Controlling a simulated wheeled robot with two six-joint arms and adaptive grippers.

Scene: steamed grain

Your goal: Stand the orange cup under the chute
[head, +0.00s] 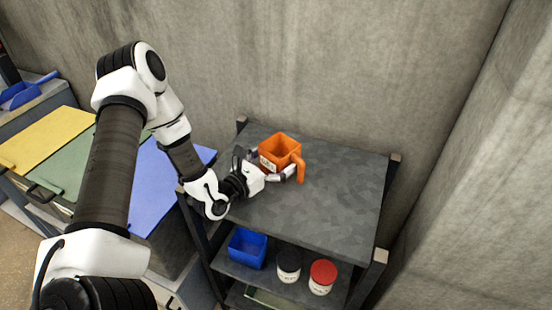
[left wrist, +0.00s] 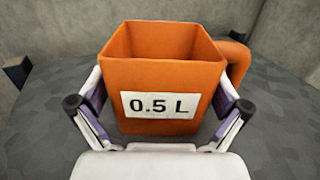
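The orange cup (head: 279,150) stands upright at the back of the dark shelf top, its handle toward the right. In the left wrist view the cup (left wrist: 160,62) faces me with a white "0.5 L" label. My left gripper (head: 268,168) reaches in from the left. Its two fingers are on either side of the cup, close to its walls; the left wrist view (left wrist: 160,98) does not show clearly whether they press on it. The cup's underside is hidden. No chute is recognisable in either view. My right gripper is not in view.
The dark shelf top (head: 330,205) is clear to the right of the cup. Below are a blue bin (head: 247,248), a jar with a dark lid (head: 289,262) and a red-lidded jar (head: 323,270). Yellow (head: 45,140), green and blue panels lie left. Concrete walls stand close behind and right.

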